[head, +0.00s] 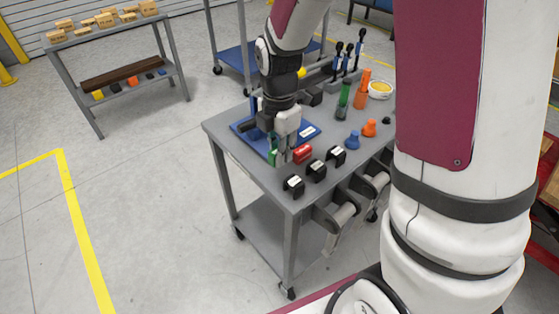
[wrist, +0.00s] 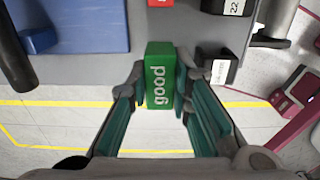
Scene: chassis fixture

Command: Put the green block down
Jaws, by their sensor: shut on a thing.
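The green block (wrist: 157,75), marked "good", sits between the fingertips of my gripper (wrist: 158,92) in the wrist view. The fingers press on its two sides. In the head view my gripper (head: 281,157) points down at the near left part of the grey cart top (head: 225,130). Only a sliver of the green block (head: 272,157) shows there, beside the fingers. In the wrist view the block overlaps the cart's edge. I cannot tell whether its underside touches the cart top.
A blue tray (head: 311,131) lies behind my gripper, and a red block (head: 302,153) is close on its right. Several black labelled holders (head: 316,170) line the cart's front edge. Orange and blue pieces (head: 353,140) stand further right. A shelf with boxes (head: 70,43) is at the back left.

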